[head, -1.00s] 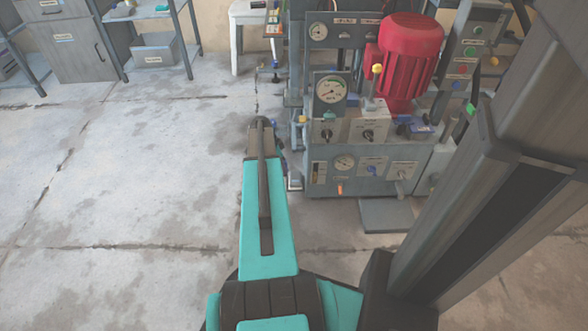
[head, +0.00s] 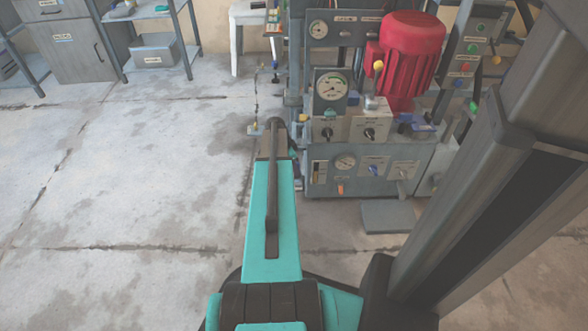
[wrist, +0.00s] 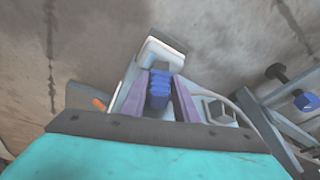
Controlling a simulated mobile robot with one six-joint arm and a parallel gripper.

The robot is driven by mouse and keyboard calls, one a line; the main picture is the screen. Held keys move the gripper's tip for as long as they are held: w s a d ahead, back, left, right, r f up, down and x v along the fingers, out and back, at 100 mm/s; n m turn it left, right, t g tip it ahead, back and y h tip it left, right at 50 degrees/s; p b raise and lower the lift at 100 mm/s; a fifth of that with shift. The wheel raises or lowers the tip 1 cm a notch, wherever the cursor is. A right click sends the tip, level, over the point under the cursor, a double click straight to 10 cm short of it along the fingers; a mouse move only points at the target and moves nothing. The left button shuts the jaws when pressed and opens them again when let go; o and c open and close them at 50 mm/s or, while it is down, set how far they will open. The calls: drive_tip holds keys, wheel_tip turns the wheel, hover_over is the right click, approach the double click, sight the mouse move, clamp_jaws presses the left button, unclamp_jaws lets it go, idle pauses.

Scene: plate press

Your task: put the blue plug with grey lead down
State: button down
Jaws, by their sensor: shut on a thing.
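The blue plug (wrist: 159,90) is between the two fingers of my gripper (wrist: 160,97) in the wrist view, and the gripper is shut on it. A pale grey block (wrist: 163,50) shows just past the plug; I cannot tell whether they touch. A thin grey curved line (wrist: 243,115) at the right may be the lead, but its link to the plug is not clear. In the head view my arm hides the gripper and the plug, beside the left side of the press.
The grey press unit (head: 370,180) with gauges, knobs and a red motor (head: 412,50) stands right of my arm. A blue-headed part (wrist: 303,100) is at the right in the wrist view. A white stool (head: 248,12) and shelving stand behind. The floor at left is clear.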

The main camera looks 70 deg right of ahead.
drive_tip(key=shift+f, duration=0.1)
drive_tip(key=c, duration=1.4)
unclamp_jaws()
drive_tip(key=p+v, duration=0.5)
drive_tip(key=v, duration=0.7)
